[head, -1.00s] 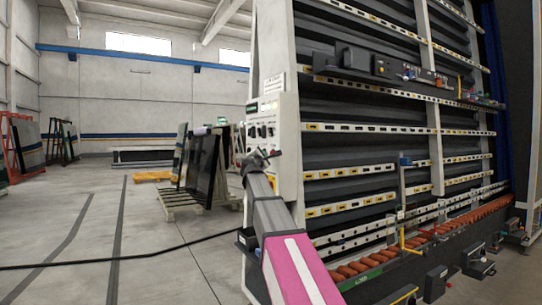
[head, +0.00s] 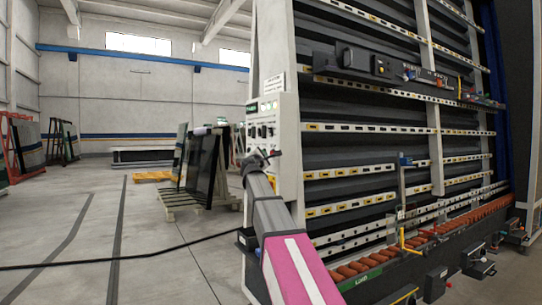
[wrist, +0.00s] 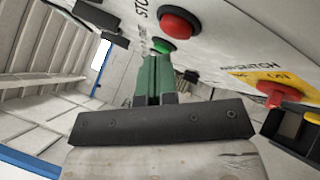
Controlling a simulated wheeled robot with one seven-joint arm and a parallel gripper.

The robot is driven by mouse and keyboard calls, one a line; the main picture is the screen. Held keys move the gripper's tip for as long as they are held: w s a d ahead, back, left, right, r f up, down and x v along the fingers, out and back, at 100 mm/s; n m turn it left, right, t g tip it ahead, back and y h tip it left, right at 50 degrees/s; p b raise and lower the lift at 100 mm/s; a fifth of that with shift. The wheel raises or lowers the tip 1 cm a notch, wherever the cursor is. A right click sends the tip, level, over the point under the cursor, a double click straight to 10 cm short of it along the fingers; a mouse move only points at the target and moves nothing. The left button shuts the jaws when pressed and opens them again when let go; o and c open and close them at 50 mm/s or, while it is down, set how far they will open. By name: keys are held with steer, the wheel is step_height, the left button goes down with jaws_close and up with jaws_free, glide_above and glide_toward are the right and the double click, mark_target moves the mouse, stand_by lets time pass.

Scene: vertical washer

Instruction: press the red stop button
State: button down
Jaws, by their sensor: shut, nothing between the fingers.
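The red stop button (wrist: 179,23) is a round domed button at the top of the wrist view, on a pale panel face beside partly visible "STO" lettering. A green button (wrist: 165,46) sits just below it. My gripper (wrist: 154,62) shows as green fingers, shut and empty. Its tips point at the panel, overlap the green button's lower edge in the picture and lie below the red button. I cannot tell whether they touch anything. In the head view my gripper (head: 258,158) is at the lower front of the control box (head: 264,112), where the red button cannot be made out.
A red emergency-type button (wrist: 271,95) on a yellow plate (wrist: 277,79) is at the right of the wrist view. The tall washer with slatted racks (head: 350,150) stands right of the control box. Open floor (head: 70,230) lies left, crossed by a black cable (head: 130,257).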

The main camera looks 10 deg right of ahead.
steer(key=shift+d, duration=0.1)
steer(key=shift+w+d, duration=0.15)
steer(key=shift+d, duration=0.15)
steer(key=shift+w+d, duration=0.15)
steer(key=shift+d, duration=0.35)
stand_by(1.1)
steer(key=shift+a, duration=0.1)
stand_by(0.3)
steer(key=shift+s+a, duration=0.3)
steer(key=shift+a, duration=0.45)
steer(key=shift+a, duration=0.1)
steer(key=a, duration=0.1)
steer(key=s+a, duration=0.1)
steer(key=a, duration=0.2)
steer(key=shift+s+a, duration=0.3)
stand_by(0.5)
